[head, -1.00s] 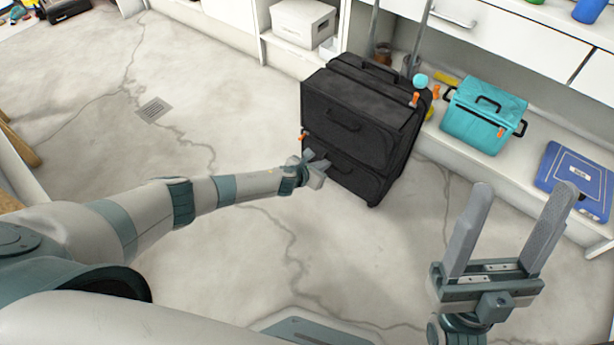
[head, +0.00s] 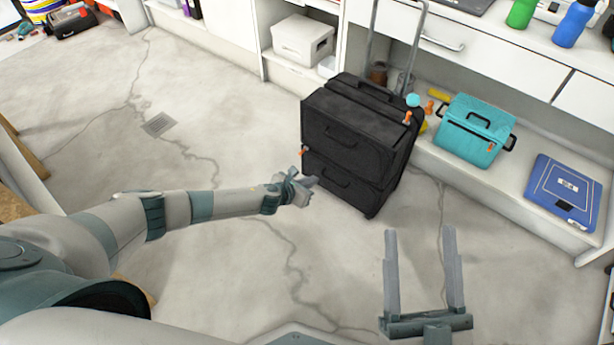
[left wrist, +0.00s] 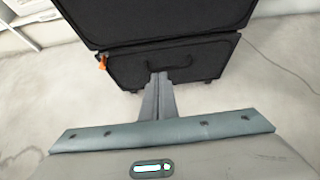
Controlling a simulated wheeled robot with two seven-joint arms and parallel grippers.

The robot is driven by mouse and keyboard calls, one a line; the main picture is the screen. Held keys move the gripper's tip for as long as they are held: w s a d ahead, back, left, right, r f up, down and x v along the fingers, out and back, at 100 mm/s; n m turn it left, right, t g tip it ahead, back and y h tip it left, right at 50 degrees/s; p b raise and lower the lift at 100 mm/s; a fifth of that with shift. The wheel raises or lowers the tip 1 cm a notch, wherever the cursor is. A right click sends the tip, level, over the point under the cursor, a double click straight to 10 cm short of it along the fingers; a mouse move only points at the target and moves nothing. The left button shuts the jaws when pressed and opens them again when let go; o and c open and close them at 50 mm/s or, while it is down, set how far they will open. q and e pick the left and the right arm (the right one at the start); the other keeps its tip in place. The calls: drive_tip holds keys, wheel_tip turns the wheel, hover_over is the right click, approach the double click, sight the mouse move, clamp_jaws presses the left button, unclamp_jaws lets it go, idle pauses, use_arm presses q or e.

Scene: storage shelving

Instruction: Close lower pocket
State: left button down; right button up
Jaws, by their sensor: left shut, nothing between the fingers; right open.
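A black suitcase (head: 352,135) stands upright on the floor, with an upper pocket and a lower pocket (head: 340,180), each with a handle. An orange zipper pull (head: 304,151) hangs at the left end of the lower pocket's top edge; it also shows in the left wrist view (left wrist: 102,62). Another orange pull (head: 407,117) is at the top right corner. My left gripper (head: 311,182) is shut and empty just in front of the lower pocket. In the left wrist view its fingers (left wrist: 159,80) overlap the pocket's handle; contact cannot be told. My right gripper (head: 420,232) is open and empty, right of the suitcase.
White shelving (head: 490,55) runs behind the suitcase. A teal cooler bag (head: 470,140) and a blue case (head: 562,190) lie on its low shelf. A floor drain (head: 158,124) is at the left. The floor in front is clear.

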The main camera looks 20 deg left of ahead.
use_arm(q)
drive_tip(key=shift+s+a+r+p, duration=0.2)
drive_tip(key=shift+s+r+p, duration=0.3)
drive_tip(key=shift+r, duration=0.25)
drive_tip(key=shift+s+a+r+p, duration=0.15)
drive_tip(key=shift+s+r+p, duration=0.2)
drive_tip(key=shift+s+r, duration=0.3)
use_arm(e)
wheel_tip(320, 180, down, 7)
drive_tip(key=w+g+h, duration=0.1)
drive_tip(key=w+g, duration=0.1)
drive_tip(key=g, duration=0.2)
drive_tip(key=shift+w+h, duration=0.3)
use_arm(q)
drive_tip(key=shift+w+r, duration=0.1)
use_arm(e)
drive_tip(key=shift+r, duration=0.15)
